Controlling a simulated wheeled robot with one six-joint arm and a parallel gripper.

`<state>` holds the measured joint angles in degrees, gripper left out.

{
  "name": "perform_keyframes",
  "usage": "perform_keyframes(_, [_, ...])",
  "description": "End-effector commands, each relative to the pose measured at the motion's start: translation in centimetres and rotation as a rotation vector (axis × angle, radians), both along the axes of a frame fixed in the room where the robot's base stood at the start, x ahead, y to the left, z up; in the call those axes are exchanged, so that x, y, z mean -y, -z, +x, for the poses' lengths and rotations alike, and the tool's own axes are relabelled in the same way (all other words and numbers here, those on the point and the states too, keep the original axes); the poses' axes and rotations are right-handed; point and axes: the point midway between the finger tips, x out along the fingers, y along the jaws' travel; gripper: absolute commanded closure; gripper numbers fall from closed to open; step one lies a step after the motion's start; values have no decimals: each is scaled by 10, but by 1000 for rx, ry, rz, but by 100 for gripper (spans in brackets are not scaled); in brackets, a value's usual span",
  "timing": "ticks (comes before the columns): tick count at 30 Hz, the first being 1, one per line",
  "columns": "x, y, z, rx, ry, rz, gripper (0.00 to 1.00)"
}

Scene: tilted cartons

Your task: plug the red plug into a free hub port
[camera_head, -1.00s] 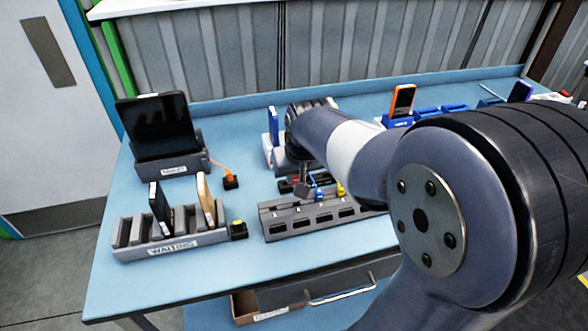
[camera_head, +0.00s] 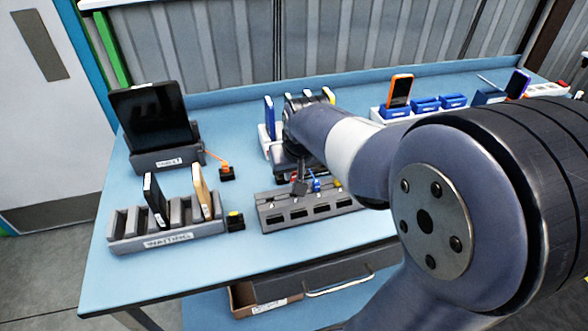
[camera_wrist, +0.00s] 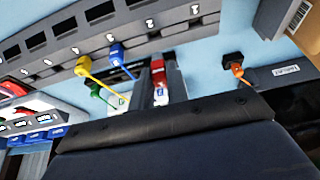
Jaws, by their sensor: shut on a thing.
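My gripper (camera_head: 299,187) points down behind the grey numbered hub (camera_head: 310,217), whose row of ports shows in the head view. In the wrist view my gripper (camera_wrist: 160,88) is shut on the red plug (camera_wrist: 158,66), which shows at the fingertips, apart from the hub (camera_wrist: 40,52). A small red part (camera_head: 293,180) shows beside the fingers in the head view. A blue plug (camera_wrist: 116,53) and a yellow plug (camera_wrist: 83,66) sit at the hub's edge with cables trailing. The red plug's far end is partly hidden by the fingers.
A green plug (camera_wrist: 93,88) lies near the yellow cable. An orange plug (camera_wrist: 236,68) sits in a black block. The waiting rack (camera_head: 168,238) with two phones and a tablet on a stand (camera_head: 152,118) are left of the hub. Blue table is bare in front of the hub.

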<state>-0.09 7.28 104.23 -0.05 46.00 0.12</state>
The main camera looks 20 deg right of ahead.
Motion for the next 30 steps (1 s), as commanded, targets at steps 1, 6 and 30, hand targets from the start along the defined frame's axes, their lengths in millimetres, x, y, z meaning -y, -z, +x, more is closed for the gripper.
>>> perform_keyframes(1, [0,6,0,-1,0,0,100])
perform_keyframes(6, [0,16,0,0,0,0,100])
perform_keyframes(30, [0,37,0,0,0,0,100])
